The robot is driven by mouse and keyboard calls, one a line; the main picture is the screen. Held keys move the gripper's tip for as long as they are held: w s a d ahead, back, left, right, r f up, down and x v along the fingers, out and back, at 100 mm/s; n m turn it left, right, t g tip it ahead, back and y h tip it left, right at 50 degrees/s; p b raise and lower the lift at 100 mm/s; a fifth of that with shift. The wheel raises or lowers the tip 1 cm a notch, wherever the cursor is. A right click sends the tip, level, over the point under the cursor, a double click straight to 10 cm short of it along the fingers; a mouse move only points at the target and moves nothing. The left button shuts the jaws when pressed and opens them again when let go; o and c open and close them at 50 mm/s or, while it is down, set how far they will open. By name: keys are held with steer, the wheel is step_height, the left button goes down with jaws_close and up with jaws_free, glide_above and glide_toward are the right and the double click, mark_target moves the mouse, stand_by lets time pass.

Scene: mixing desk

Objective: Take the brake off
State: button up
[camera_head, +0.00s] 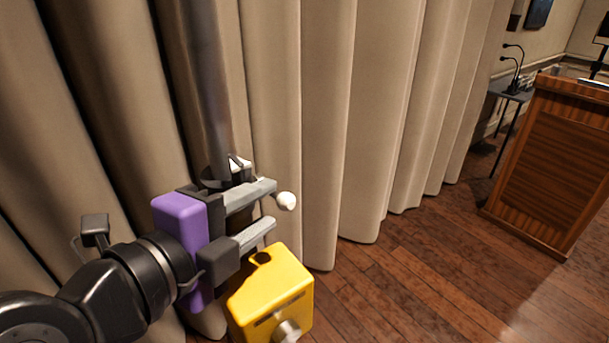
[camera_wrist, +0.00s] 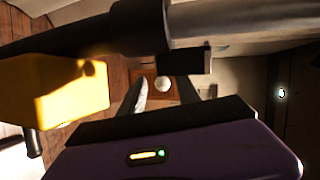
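A white ball knob (camera_head: 286,201) shows just beyond the upper fingertip of my gripper (camera_head: 275,204) in the head view. In the wrist view the same knob (camera_wrist: 162,84) appears between my two fingers. The fingers are apart, with nothing seen clamped between them. I cannot tell whether they touch the knob. Whatever carries the knob is hidden, so I cannot tell for certain that it is the brake's handle. A yellow box (camera_head: 272,298) with a metal knob (camera_head: 287,331) on its front sits just below my gripper; it also shows in the wrist view (camera_wrist: 52,92).
A vertical metal pole (camera_head: 206,90) with a black fitting stands right behind my gripper. Beige curtains (camera_head: 365,110) hang close behind it. A wooden lectern (camera_head: 550,150) and a small table with microphones (camera_head: 512,92) stand at the right. Wooden floor (camera_head: 420,270) lies clear between.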

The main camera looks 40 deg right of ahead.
steer(key=p+x, duration=0.1)
steer(key=x, duration=0.6)
steer(key=shift+w+d+p, duration=0.15)
steer(key=shift+d+p, duration=0.25)
steer(key=shift+f, duration=0.1)
jaws_close()
stand_by(1.0)
